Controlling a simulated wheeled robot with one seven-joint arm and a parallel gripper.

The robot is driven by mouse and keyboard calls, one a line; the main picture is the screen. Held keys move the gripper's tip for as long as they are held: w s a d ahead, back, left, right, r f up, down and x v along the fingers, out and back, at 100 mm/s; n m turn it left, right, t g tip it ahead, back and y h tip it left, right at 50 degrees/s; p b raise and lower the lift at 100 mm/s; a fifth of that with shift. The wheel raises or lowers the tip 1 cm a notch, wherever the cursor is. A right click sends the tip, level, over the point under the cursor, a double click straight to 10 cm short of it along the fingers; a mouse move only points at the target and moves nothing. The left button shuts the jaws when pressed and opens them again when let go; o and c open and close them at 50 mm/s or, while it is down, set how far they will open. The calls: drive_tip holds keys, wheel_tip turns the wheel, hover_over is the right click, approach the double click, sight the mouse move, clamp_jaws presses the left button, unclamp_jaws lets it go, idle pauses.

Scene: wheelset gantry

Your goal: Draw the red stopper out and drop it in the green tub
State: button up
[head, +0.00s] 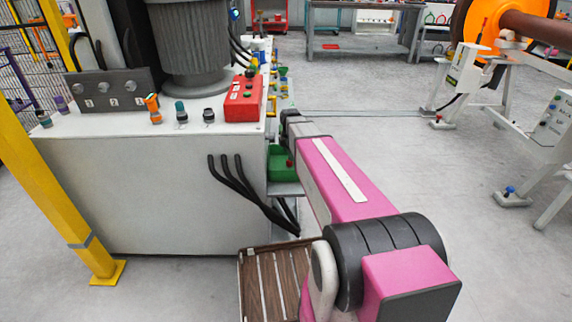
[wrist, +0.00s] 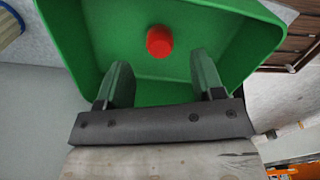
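The green tub (wrist: 110,30) fills most of the wrist view, and part of it shows in the head view (head: 282,166) beside the grey cabinet. The red stopper (wrist: 160,41) is inside the tub, beyond my fingertips and apart from them. In the head view a small red spot at the tub is too small to tell for sure. My gripper (wrist: 160,80) is open and empty, its two fingers spread over the tub. In the head view the gripper itself is mostly hidden behind my pink arm.
The grey cabinet (head: 150,190) stands left of my arm, with a red box (head: 243,98) and several connectors on top. Black cables (head: 240,185) hang from its side. A yellow post (head: 50,170) stands at left. A slatted wooden pallet (head: 262,285) lies below. Open floor is at right.

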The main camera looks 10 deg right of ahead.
wheel_tip(320, 180, up, 11)
idle(0.7)
drive_tip(key=shift+f, duration=0.1)
